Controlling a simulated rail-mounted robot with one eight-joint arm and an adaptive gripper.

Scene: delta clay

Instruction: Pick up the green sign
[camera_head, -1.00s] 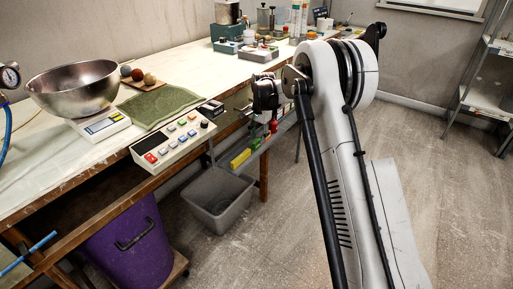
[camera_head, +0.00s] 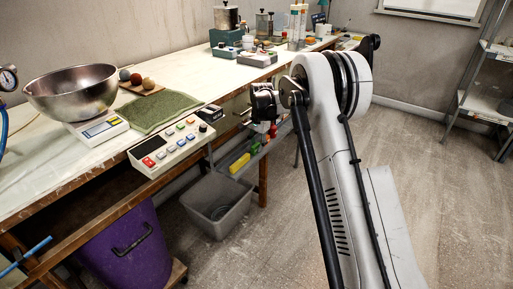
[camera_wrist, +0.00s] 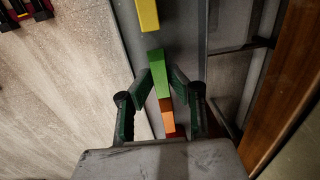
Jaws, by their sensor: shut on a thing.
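The green sign (camera_wrist: 159,76) is a small green block in the wrist view, on a grey strip below the table edge. My gripper (camera_wrist: 164,80) has one finger on each side of it and is shut on it. An orange block (camera_wrist: 168,118) lies right behind it, nearer my palm, and a yellow block (camera_wrist: 148,15) lies beyond it. In the head view, my gripper (camera_head: 262,116) is beside the table's front edge, its fingertips partly hidden by the wrist. Small yellow, green and red pieces show on the ledge below.
The worktable (camera_head: 90,165) carries a keypad (camera_head: 172,145), a green towel (camera_head: 158,111) and a steel bowl (camera_head: 72,92). A grey bin (camera_head: 217,208) and purple bucket (camera_head: 130,250) stand beneath. The floor right of the table is open, up to a metal shelf (camera_head: 487,103).

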